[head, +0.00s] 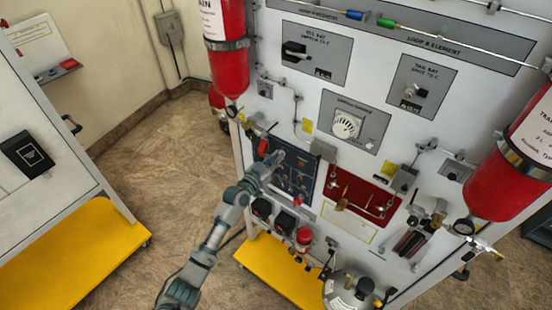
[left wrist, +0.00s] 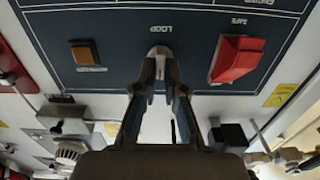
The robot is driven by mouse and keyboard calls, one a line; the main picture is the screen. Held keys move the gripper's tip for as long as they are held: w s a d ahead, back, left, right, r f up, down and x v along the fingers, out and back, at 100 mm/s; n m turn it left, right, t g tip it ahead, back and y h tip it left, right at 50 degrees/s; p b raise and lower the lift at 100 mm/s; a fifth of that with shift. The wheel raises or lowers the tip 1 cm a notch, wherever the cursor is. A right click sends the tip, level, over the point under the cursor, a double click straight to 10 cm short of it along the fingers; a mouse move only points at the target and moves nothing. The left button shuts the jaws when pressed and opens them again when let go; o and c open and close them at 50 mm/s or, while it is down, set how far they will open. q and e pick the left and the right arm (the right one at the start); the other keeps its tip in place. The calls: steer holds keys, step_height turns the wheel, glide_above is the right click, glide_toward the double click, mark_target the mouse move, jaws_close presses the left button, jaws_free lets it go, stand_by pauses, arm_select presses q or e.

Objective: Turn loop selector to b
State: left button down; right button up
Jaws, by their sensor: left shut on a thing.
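The dark blue control panel (head: 305,160) is on the lower left of the white trainer board. In the left wrist view the panel (left wrist: 130,20) shows upside-down lettering, with the word LOOP above a small light-grey loop selector knob (left wrist: 159,51). My left gripper (left wrist: 161,75) is shut on this knob, its two fingertips on either side of it. The fingertips hide part of the knob, and I cannot tell which position it points to. In the head view my left gripper (head: 272,162) reaches the panel's left part. My right gripper is not in view.
Near the knob in the wrist view are a red guarded switch (left wrist: 236,59) marked SAFE and an amber square button (left wrist: 86,54). Red cylinders (head: 228,60) flank the board. A red panel (head: 362,190) is to the right. Open floor (head: 165,150) lies left.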

arm_select(q)
steer(key=shift+d+r+m+b, duration=0.1)
steer(key=shift+m+b, duration=0.6)
steer(key=shift+m, duration=1.45)
steer(key=shift+r+m+b, duration=0.1)
steer(key=shift+m+b, duration=0.6)
steer(key=shift+m, duration=1.45)
steer(key=c, duration=1.3)
jaws_free()
steer(key=shift+f, duration=0.1)
steer(key=shift+o, duration=0.3)
steer(key=shift+w+d+f, duration=0.1)
steer(key=shift+d+f, duration=0.1)
steer(key=shift+d, duration=0.05)
